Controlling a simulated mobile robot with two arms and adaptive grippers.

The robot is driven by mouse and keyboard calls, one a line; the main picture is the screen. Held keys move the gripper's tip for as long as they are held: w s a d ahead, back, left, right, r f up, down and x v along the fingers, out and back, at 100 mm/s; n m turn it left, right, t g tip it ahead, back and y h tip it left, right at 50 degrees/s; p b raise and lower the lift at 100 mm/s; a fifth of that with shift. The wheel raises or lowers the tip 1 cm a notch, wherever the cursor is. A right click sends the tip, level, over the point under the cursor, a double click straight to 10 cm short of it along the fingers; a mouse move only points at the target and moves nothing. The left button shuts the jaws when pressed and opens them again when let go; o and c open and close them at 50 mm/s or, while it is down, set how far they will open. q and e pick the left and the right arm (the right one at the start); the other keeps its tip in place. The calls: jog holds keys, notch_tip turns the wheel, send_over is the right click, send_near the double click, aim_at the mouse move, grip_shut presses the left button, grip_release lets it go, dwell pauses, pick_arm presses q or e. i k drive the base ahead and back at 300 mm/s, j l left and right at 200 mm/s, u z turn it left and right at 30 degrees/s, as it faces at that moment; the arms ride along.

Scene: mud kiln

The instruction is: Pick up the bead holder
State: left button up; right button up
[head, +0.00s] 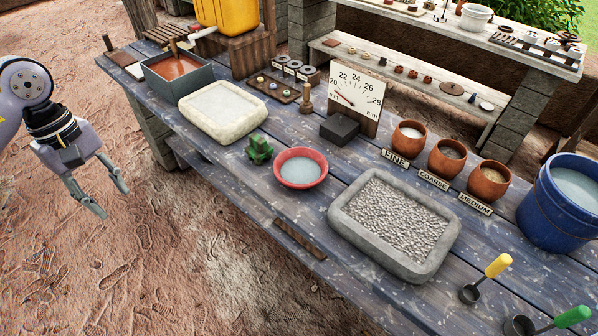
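No object is plainly marked as the bead holder, and I cannot tell which one it is. A small green object (260,149) sits on the blue-grey table between the pale tray and the red bowl. A dark wooden board with small bead-like pieces (272,88) lies farther back, and a small brown wooden peg-like piece (306,100) stands beside it. My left gripper (115,202) is open and empty, beyond the table's left side over the dirt floor, well apart from these things. My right gripper is not in view.
The table (225,167) also holds a pale tray (223,112), a red bowl (300,169), a grey gravel tray (420,268), a dial board (356,98), a dark block (339,130), clay pots (445,160), a blue bucket (550,215) and scoops (484,280). Its front-left strip is mostly clear.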

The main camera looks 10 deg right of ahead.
aim_at(259, 150)
jog(key=i+z, duration=0.35)
jog(key=z, duration=0.15)
jog(key=i+j+z, duration=0.1)
jog(key=i+z, duration=0.2)
jog(key=z, duration=0.2)
